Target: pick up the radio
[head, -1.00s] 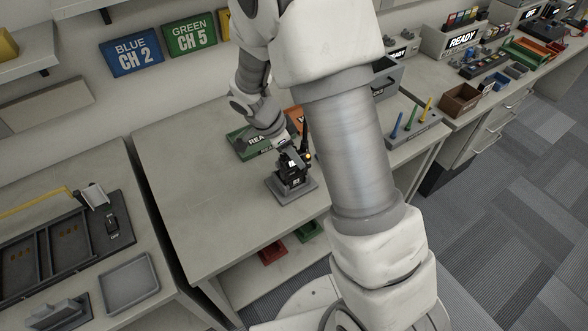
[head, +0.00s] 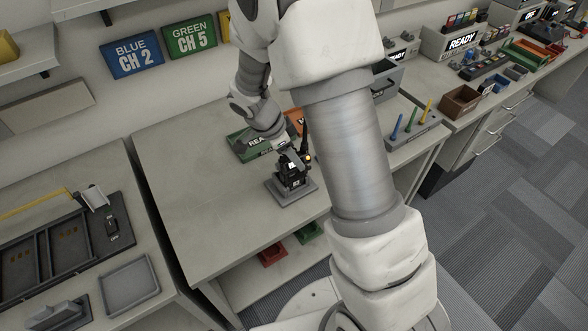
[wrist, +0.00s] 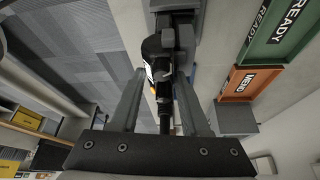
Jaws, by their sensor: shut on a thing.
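The radio (head: 293,172) is black with a short antenna and a small orange knob. It stands upright at a grey base (head: 283,194) on the middle table, near its front edge. My gripper (head: 287,153) reaches it from behind and above. In the wrist view my gripper's two grey fingers (wrist: 157,92) are shut on the radio (wrist: 152,48), one on each side, with the antenna running between them. Whether the radio's bottom touches the base cannot be told.
A green READY tray (head: 241,149) and an orange tray (head: 295,120) sit behind the radio. A holder with coloured sticks (head: 413,131) stands at the right. The table's left part (head: 190,190) is clear. Red and green bins are on the shelf below.

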